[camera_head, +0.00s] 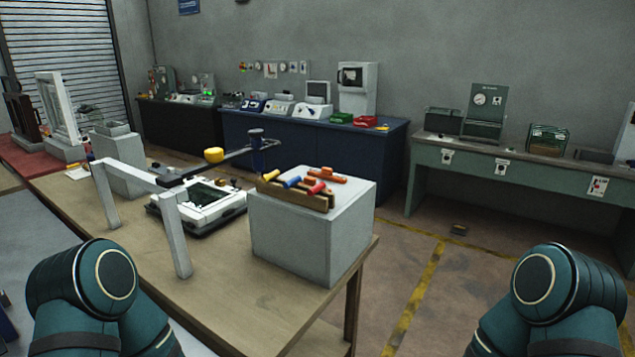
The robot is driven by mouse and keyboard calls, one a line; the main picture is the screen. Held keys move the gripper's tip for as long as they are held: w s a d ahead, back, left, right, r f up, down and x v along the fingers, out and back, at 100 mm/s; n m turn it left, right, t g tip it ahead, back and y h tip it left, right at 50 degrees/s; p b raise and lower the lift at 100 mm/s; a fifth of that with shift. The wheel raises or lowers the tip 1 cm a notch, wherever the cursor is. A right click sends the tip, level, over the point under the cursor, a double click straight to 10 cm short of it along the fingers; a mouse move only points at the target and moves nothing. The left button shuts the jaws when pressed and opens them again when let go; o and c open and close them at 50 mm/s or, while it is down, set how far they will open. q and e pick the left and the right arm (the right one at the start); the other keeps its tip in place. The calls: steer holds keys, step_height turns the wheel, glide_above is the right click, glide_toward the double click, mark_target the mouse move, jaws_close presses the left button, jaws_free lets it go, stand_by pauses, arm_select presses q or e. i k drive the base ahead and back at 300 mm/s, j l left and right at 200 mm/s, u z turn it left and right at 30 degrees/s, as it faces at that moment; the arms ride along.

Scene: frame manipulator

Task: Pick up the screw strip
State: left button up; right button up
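No part is clearly recognisable as the screw strip. A wooden holder (296,193) with several red, orange, yellow and blue handled pieces lies on top of a grey block (300,238) at the table's right end. A white and black framed device (205,203) lies on the table left of the block. Only the teal links of my two arms show at the bottom corners; both grippers are out of view.
The wooden table (240,290) has free room along its near edge. A light grey bridge-shaped frame (140,178) stands on it. Another grey block (118,160) stands farther left. A blue bench (390,150) and a green bench (425,160) line the back; floor between is mostly open.

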mark_target(311, 181)
steer(key=i+l, duration=0.2)
steer(key=i+l+u, duration=0.1)
steer(key=l, duration=0.3)
steer(key=i+l, duration=0.3)
